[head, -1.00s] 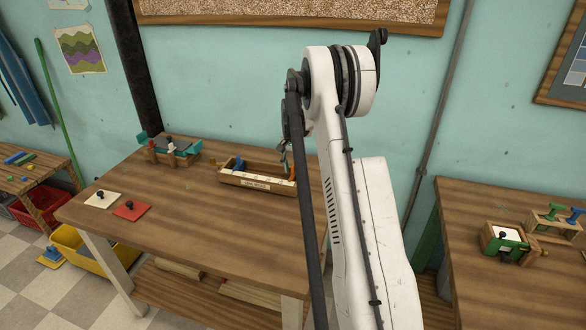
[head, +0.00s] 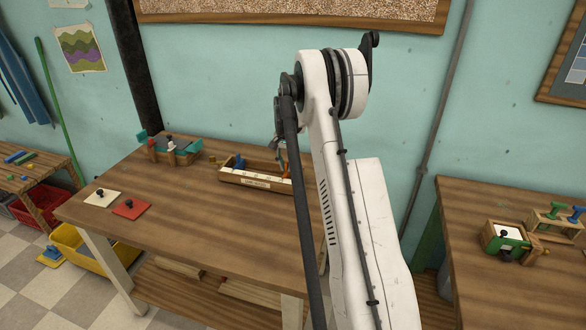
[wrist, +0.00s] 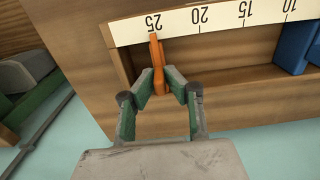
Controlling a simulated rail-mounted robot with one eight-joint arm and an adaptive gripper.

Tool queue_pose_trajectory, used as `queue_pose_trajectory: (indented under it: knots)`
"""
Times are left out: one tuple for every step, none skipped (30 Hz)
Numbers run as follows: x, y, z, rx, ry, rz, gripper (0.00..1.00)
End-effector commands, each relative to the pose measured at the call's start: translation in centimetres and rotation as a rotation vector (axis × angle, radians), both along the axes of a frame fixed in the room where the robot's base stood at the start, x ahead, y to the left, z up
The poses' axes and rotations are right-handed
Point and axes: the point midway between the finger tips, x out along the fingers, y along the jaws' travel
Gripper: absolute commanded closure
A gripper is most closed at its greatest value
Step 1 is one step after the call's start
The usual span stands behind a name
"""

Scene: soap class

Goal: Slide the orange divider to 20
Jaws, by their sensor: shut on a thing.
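The orange divider (wrist: 158,67) stands in the wooden box (wrist: 265,83), with its top end close to the 25 mark of the white number strip (wrist: 180,26) in the wrist view. My gripper (wrist: 161,84) is shut on the divider, one finger on each side. The 20 mark (wrist: 203,15) is to the right of the divider in that view. In the head view the box (head: 232,178) lies on the table, and the divider (head: 286,169) shows near its right end, partly hidden by my arm.
A blue block (wrist: 295,45) is in the same box, beyond the 10–15 part of the strip in the wrist view. The box is clear between it and the divider. A white plate (head: 103,198) and a red plate (head: 131,209) lie on the table.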

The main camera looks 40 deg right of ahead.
Motion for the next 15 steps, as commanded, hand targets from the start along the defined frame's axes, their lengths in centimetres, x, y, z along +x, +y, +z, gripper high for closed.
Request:
queue_pose_trajectory:
  knots:
    - [1.2, 0.8, -0.3, 0.000, -0.001, 0.004, 1.00]
    - [1.8, 1.2, -0.2, -0.001, -0.002, 0.004, 1.00]
    - [2.5, 1.6, -0.2, -0.001, -0.002, 0.004, 1.00]
    - [3.0, 1.8, -0.2, -0.001, -0.002, 0.003, 1.00]
    - [3.4, 2.1, -0.2, -0.001, -0.002, 0.002, 1.00]
    - [3.9, 2.4, -0.2, -0.001, -0.002, 0.003, 1.00]
    - [4.1, 2.6, -0.1, -0.001, -0.002, 0.002, 1.00]
    - [4.3, 2.7, -0.1, -0.001, -0.002, 0.002, 1.00]
    - [4.5, 2.8, -0.1, -0.001, -0.002, 0.001, 1.00]
    - [4.5, 2.8, 0.0, -0.001, -0.002, 0.000, 1.00]
    - [4.5, 2.8, 0.0, -0.001, -0.002, 0.000, 1.00]
    - [4.5, 2.8, 0.0, -0.001, -0.002, 0.000, 1.00]
    - [4.5, 2.8, 0.0, -0.001, -0.002, 0.000, 1.00]
    - [4.5, 2.8, 0.0, -0.001, -0.002, 0.000, 1.00]
    - [4.5, 2.8, 0.0, -0.001, -0.002, 0.000, 1.00]
